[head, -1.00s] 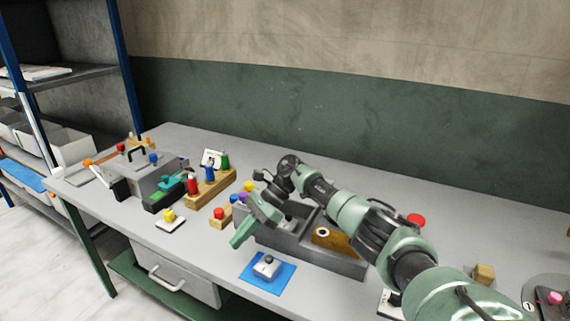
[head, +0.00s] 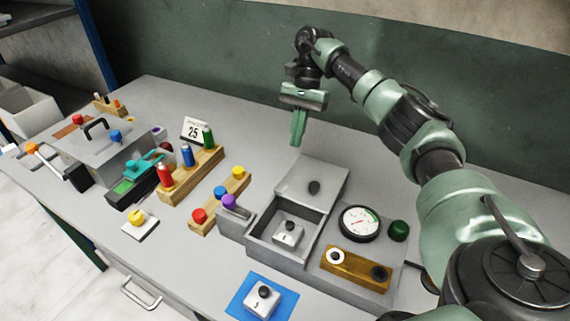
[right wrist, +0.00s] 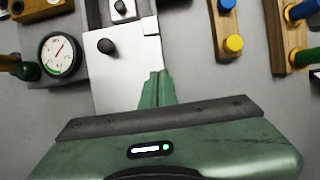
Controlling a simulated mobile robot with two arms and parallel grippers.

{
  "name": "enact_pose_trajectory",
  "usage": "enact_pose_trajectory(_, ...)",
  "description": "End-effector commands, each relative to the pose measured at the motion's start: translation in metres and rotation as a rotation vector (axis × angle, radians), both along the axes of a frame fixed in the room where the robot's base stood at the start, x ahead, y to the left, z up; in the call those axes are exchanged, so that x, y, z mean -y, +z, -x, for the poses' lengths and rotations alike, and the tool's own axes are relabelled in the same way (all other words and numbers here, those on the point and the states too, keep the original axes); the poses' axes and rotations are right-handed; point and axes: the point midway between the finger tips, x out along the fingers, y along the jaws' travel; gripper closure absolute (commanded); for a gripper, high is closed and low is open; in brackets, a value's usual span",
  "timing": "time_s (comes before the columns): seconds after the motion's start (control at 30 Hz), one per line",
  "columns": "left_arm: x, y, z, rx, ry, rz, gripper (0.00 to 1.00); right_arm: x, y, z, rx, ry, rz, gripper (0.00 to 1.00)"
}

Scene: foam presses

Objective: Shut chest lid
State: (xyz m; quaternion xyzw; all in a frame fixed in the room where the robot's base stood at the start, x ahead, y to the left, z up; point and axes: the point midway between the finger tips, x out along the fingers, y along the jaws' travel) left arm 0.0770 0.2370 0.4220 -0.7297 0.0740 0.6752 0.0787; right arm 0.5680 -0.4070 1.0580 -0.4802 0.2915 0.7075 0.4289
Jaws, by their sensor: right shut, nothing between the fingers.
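The grey chest (head: 262,238) stands on the table with its top open. A grey block with a black knob and a mark (head: 287,236) sits inside it. The chest lid (head: 322,178) is a grey panel with a dark knob (head: 314,187), swung open at the chest's back side. In the right wrist view the lid (right wrist: 122,72) lies just beyond the fingers. My right gripper (head: 297,138) is shut and empty, pointing down behind the lid's far edge. It also shows in the right wrist view (right wrist: 157,80). Whether the fingertips touch the lid I cannot tell. My left gripper is not in view.
A gauge (head: 359,222), a green knob (head: 398,231) and a wooden block with two knobs (head: 356,268) are right of the chest. A blue mat (head: 243,300) with a knobbed weight lies in front. Peg racks (head: 192,177) stand left. The table behind the lid is clear.

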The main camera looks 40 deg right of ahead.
Motion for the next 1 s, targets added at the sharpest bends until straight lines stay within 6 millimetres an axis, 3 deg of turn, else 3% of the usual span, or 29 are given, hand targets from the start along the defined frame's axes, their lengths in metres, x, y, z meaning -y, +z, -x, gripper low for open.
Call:
enact_pose_trajectory(0.3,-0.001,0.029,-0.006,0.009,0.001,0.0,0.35,-0.023,-0.062,0.014,-0.006,0.0,-0.001,1.0)
enact_pose_trajectory(0.6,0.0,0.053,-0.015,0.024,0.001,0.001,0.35,-0.054,-0.062,0.028,0.0,0.001,-0.001,1.0)
enact_pose_trajectory(1.0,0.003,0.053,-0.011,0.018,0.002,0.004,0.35,-0.059,-0.064,0.03,0.001,-0.003,-0.002,1.0)
